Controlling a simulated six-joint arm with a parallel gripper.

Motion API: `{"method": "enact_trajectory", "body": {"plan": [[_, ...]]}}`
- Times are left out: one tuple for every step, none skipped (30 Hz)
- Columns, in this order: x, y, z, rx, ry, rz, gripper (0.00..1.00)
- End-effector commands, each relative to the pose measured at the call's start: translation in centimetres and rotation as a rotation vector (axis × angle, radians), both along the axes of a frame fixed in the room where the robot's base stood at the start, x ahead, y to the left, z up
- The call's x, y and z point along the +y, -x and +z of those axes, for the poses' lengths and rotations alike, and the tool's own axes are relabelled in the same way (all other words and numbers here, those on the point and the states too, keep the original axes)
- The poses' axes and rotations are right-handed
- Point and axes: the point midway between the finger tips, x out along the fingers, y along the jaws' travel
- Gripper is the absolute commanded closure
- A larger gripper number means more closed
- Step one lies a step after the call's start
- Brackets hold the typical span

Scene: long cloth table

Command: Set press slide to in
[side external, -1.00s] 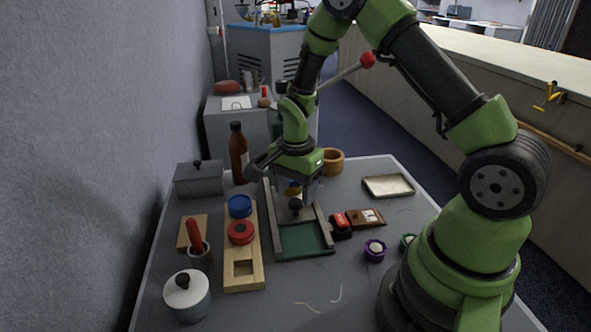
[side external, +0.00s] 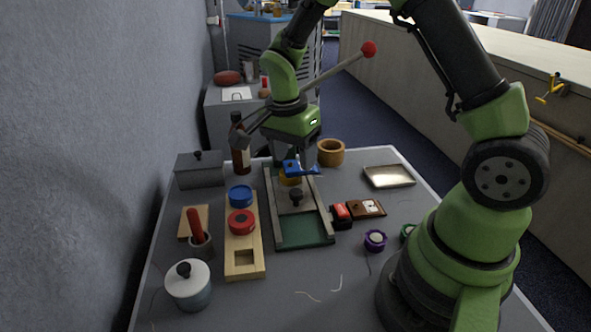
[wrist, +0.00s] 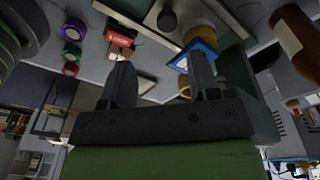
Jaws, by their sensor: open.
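The press slide (side external: 290,204) is a grey plate with a dark knob (side external: 296,196), lying between two pale rails. It is at the far part of the frame, with green floor (side external: 303,232) bare in front of it. A blue piece (side external: 300,168) and a yellow piece (side external: 289,180) stand just behind the knob. My gripper (wrist: 160,65) is open and empty, its two fingers apart. In the side view it hangs above and behind the knob, and its fingertips are partly hidden. The knob (wrist: 167,20) also shows at the top of the wrist view.
A long lever with a red ball (side external: 368,48) slants up beside my wrist. A wooden board (side external: 243,258) with blue and red discs lies left of the slide. A red-and-black block (side external: 341,214) is close on the right. A brown bottle (side external: 240,155) and wooden cup (side external: 330,152) stand behind.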

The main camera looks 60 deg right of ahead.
Motion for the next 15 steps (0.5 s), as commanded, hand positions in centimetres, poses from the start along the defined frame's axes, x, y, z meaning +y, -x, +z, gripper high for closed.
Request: {"method": "enact_trajectory", "body": {"plan": [[0.8,0.1,-0.2,0.012,0.053,0.014,0.44],[1.2,0.1,-0.3,0.012,0.087,0.016,0.44],[1.6,0.1,-0.3,0.007,0.129,0.018,0.44],[1.8,0.0,-0.4,0.002,0.158,0.018,0.44],[2.1,0.0,-0.4,-0.005,0.185,0.018,0.44],[2.3,-0.1,-0.4,-0.016,0.215,0.018,0.44],[2.5,-0.2,-0.4,-0.024,0.233,0.019,0.44],[2.6,-0.3,-0.4,-0.032,0.248,0.018,0.44],[2.7,-0.3,-0.5,-0.04,0.262,0.017,0.44],[2.7,-0.4,-0.6,-0.044,0.269,0.017,0.44],[2.6,-0.4,-0.7,-0.046,0.274,0.014,0.44],[2.5,-0.4,-1.0,-0.047,0.277,0.014,0.44],[2.3,-0.4,-1.4,-0.047,0.277,0.013,0.44],[2.1,-0.4,-1.8,-0.044,0.277,0.011,0.44],[1.9,-0.3,-2.4,-0.045,0.275,0.01,0.44]]}}
